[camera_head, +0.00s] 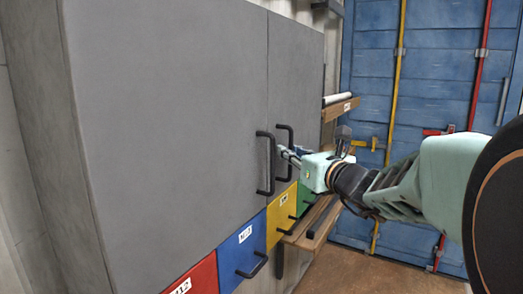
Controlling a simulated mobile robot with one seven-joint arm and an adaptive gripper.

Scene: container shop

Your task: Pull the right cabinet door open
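The right cabinet door (302,75) is grey and looks flush with the larger left door (170,120), with a thin seam between them. Its black bar handle (290,135) stands upright just right of the seam. A matching black handle (259,160) is on the left door. My gripper (286,153) reaches in from the right, and its fingertips overlap the right door's handle in the view. I cannot tell whether the fingers are closed around it or only beside it.
Below the doors are red (200,278), blue (236,243), yellow (276,226) and green (305,198) drawers with black handles. Wooden shelves (343,109) stand right of the cabinet. A blue container door (435,90) closes the back. Brown floor (345,270) shows at the bottom.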

